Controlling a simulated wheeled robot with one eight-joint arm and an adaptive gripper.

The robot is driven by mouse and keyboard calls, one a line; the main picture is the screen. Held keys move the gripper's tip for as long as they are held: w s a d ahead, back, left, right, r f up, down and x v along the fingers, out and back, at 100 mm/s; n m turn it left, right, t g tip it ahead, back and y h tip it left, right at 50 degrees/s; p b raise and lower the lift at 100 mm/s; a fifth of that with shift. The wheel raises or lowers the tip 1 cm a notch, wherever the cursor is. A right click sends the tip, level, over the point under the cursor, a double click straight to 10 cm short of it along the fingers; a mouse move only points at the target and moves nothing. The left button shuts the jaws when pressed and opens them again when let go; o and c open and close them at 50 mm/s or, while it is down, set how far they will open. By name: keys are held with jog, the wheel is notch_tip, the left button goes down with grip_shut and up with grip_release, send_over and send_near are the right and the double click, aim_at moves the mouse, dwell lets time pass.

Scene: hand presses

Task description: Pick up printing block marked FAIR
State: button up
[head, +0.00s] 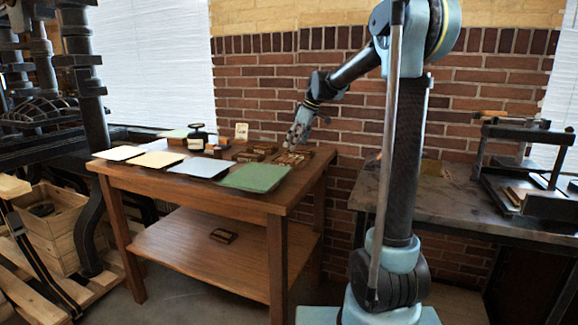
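Several small dark-brown printing blocks lie on the right back of the wooden table's top, among them one block (247,157), another block (265,149) behind it, and a block (290,159) to the right. Their markings are too small to read, so I cannot tell which says FAIR. My gripper (294,144) points down just above the right-hand blocks. Its fingers partly cover that area, and I cannot tell whether it touches a block or is open or shut. Another similar block (223,236) lies on the table's lower shelf.
The wooden table (200,193) carries several sheets or pads along its front, including a green one (254,178). A small card (241,131) stands at the back, near a brick wall. A dark bench (455,205) with a hand press (525,165) stands right.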

aim_at(289, 160)
jog(key=shift+x, duration=3.8)
jog(key=shift+d+f, duration=0.1)
jog(key=shift+d, duration=0.05)
jog(key=c, duration=1.4)
